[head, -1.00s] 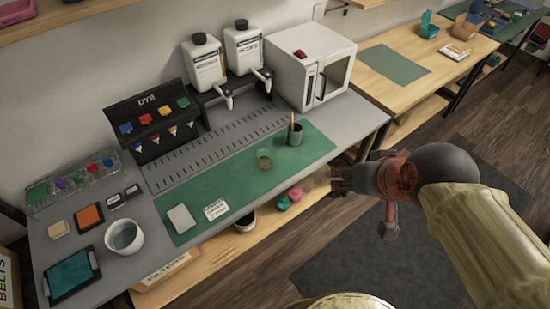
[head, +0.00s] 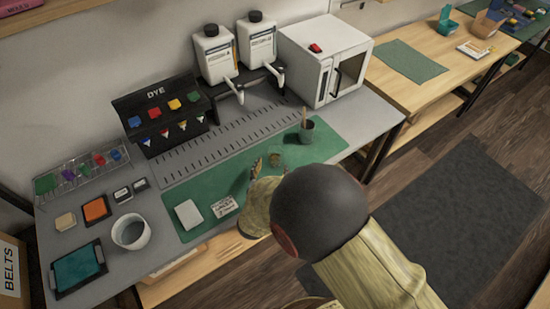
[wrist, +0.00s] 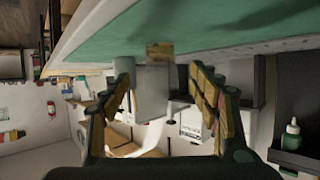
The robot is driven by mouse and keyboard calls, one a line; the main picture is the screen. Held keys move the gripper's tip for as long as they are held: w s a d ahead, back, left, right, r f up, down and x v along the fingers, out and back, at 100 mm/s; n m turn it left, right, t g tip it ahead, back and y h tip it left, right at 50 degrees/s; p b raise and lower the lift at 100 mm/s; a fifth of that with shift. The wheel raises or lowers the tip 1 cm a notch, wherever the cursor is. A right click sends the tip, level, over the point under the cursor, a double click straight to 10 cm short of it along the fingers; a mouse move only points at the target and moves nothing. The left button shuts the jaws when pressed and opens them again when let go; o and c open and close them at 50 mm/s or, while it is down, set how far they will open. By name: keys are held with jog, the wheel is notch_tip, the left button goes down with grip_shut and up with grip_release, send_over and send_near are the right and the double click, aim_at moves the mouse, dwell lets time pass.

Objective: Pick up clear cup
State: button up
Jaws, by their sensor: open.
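The clear cup (head: 276,160) stands on the green mat (head: 322,148), with an amber tint low in it; my gripper partly hides it in the head view. In the wrist view, where the scene is upside down, its amber base (wrist: 159,50) meets the mat and its pale see-through wall hangs below. My gripper (head: 265,163) is low over the mat, just left of the cup. Its fingers (wrist: 160,72) are spread wide, with the cup between them in that picture. I cannot tell how far ahead of the fingertips it is, and no contact shows.
A dark cup with a stick (head: 307,132) stands right of the clear cup. A label card (head: 224,206) and a pale block (head: 188,214) lie left on the mat. Two dispenser bottles (head: 236,50), a dye rack (head: 160,118) and a white oven (head: 325,60) stand behind.

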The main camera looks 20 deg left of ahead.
aim_at(274, 162)
jog(key=b+x, duration=0.3)
jog(key=x, duration=0.4)
jog(key=shift+w+f, duration=0.25)
jog(key=shift+f, duration=0.1)
jog(key=shift+r, duration=0.1)
jog(key=c, duration=0.4)
jog(key=c, duration=0.9)
jog(key=shift+r, duration=0.1)
jog(key=shift+c, duration=0.2)
